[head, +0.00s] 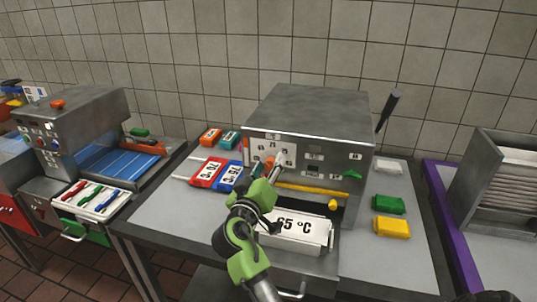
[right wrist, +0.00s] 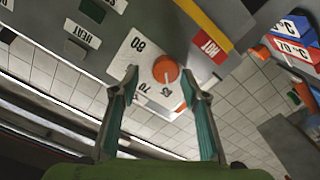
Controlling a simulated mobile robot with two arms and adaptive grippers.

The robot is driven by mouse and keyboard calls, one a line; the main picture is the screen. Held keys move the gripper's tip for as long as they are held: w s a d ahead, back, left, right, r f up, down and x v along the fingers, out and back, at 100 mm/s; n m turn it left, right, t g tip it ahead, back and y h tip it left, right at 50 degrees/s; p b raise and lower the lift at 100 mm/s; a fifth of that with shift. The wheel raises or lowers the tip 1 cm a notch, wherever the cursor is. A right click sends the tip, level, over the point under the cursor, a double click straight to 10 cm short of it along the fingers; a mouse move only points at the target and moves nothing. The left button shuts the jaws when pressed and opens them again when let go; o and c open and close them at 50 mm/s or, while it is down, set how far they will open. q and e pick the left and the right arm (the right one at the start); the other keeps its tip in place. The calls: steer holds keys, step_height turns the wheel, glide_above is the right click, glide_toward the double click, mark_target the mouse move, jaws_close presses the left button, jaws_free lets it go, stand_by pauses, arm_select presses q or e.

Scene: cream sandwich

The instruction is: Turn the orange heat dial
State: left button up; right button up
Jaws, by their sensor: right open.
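The orange heat dial (right wrist: 165,69) sits on a white scale plate (right wrist: 138,52) on the front of the grey machine (head: 320,104). In the head view my right gripper (head: 272,168) is in front of the panel and partly covers the dial. My left gripper is not in view.
A white box marked 65 °C (head: 300,245) stands before the machine. Red (head: 207,173) and blue (head: 232,178) temperature cards lie left of it. Green (head: 389,204) and yellow (head: 391,228) blocks lie right. A yellow bar (head: 312,194) crosses the machine's front below the panel.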

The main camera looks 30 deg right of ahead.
step_height(320, 180, up, 9)
steer(key=shift+f, duration=0.1)
stand_by(0.4)
